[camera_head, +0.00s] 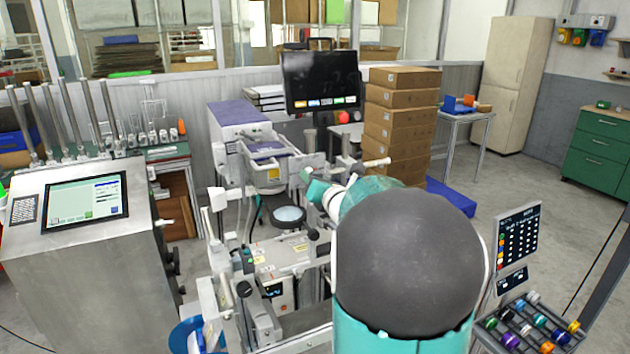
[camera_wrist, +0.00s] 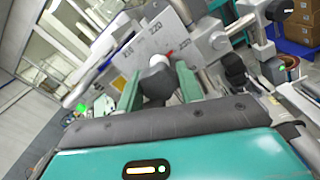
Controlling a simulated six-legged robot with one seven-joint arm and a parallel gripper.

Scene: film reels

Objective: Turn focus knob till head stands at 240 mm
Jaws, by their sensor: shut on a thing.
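In the wrist view, my gripper (camera_wrist: 159,77) has its two green fingers on either side of a dark round focus knob (camera_wrist: 157,88) and is shut on it. Beyond the knob is a grey scale plate (camera_wrist: 140,42) with printed numbers. One number looks like 220; the others are too blurred to read surely. A small red pointer (camera_wrist: 170,52) lies across the plate near the numbers. In the head view, my gripper (camera_head: 316,186) reaches into the machine's column area, and my arm hides much of it. The knob cannot be made out there.
The machine's base (camera_head: 290,258) with a round glass (camera_head: 289,216) lies left of my arm. A steel console with a touch screen (camera_head: 85,202) stands at left. Stacked cardboard boxes (camera_head: 401,130) and a dark monitor (camera_head: 320,80) are behind. A rack of coloured spools (camera_head: 530,325) is at lower right.

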